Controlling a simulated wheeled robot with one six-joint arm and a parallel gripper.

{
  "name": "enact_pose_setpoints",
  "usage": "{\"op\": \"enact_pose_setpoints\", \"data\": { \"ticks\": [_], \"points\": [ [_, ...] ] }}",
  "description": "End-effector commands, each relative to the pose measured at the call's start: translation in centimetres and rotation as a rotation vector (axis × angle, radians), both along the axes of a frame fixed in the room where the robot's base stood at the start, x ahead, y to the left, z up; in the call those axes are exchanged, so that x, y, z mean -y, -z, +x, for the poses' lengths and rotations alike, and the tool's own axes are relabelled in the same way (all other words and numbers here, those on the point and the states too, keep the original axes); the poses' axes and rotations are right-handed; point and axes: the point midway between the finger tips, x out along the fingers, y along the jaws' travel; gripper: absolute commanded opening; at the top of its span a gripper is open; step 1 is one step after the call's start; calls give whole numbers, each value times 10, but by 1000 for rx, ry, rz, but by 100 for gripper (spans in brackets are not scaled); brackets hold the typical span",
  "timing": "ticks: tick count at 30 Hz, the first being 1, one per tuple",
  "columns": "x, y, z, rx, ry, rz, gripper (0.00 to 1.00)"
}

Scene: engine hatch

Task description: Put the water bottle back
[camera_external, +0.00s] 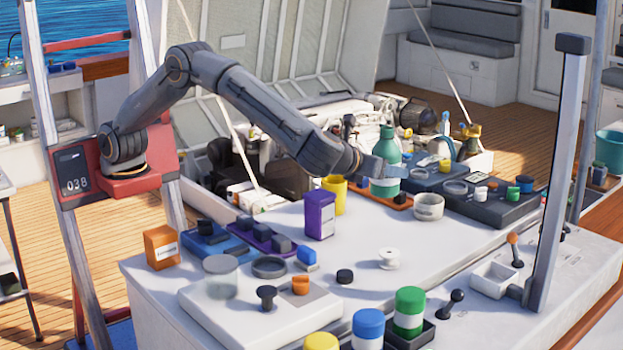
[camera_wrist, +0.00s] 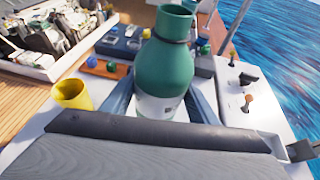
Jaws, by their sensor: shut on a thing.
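The water bottle (camera_external: 386,146) is green with a white lower band and stands upright toward the back of the white worktop. My gripper (camera_external: 384,170) is shut on its lower body. In the wrist view the bottle (camera_wrist: 168,62) rises between the two fingers (camera_wrist: 163,103), with its neck leaning slightly right in the picture. An orange tray (camera_external: 402,204) lies right under or behind the bottle. I cannot tell whether the bottle's base touches it.
A yellow cup (camera_external: 335,194) and a purple box (camera_external: 320,215) stand left of the bottle. A grey-white ring (camera_external: 429,206) sits to its right, before a dark tray (camera_external: 490,205) of small parts. The open engine hatch (camera_wrist: 60,40) lies behind.

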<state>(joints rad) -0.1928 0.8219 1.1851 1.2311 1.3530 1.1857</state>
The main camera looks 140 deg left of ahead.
Motion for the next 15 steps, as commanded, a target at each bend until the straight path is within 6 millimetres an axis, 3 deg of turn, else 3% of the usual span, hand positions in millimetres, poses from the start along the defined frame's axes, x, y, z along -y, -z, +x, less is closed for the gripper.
{"op": "enact_pose_setpoints", "data": {
  "ticks": [15],
  "points": [
    [0, 74, 0, -1, 2, 0, 22]
  ]
}}
